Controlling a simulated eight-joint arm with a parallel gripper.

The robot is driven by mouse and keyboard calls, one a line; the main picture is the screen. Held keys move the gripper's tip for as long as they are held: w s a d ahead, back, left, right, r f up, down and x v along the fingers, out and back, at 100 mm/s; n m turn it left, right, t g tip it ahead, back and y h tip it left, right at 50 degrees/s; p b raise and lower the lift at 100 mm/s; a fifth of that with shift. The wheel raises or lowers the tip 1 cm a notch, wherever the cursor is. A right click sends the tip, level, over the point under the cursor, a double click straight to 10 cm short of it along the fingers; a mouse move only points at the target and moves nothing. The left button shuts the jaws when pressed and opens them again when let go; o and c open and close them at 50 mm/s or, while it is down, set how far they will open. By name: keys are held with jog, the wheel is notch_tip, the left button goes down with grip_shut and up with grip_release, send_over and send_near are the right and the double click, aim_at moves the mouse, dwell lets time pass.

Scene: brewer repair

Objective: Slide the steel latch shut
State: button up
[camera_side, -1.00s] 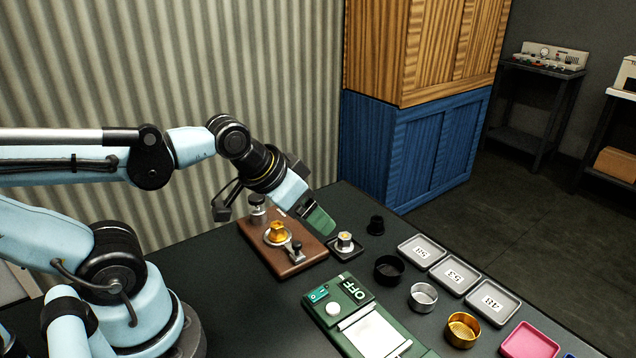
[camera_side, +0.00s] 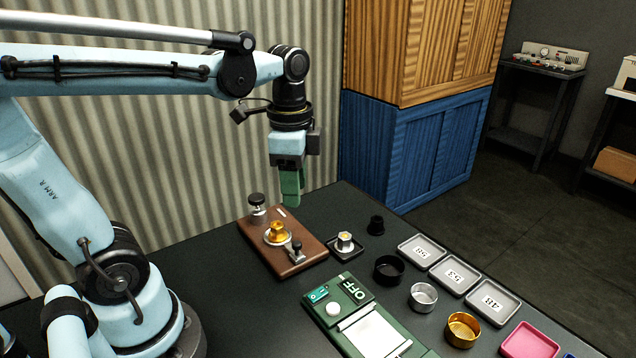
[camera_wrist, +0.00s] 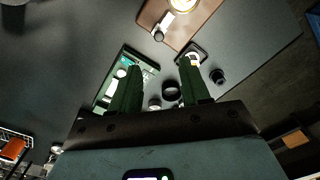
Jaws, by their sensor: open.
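The steel latch (camera_side: 295,250), a small bar with a dark knob, sits at the near right part of the brown wooden board (camera_side: 262,246). A round brass piece (camera_side: 277,231) on a pale ring is beside it, towards the board's middle. In the wrist view the latch knob (camera_wrist: 158,35) shows near the top, on the board (camera_wrist: 150,16). My gripper (camera_side: 291,200) points down above the board's far side, apart from the latch. In the wrist view its green fingers (camera_wrist: 160,82) are spread, with nothing between them. Whether the latch is shut is too small to tell.
A green scale marked OFF (camera_side: 352,291), several cups and numbered trays (camera_side: 421,251) lie nearer and right.

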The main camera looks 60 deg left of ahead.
aim_at(297, 243)
notch_tip(297, 243, down, 12)
dwell(0.8)
grip_shut()
dwell(0.4)
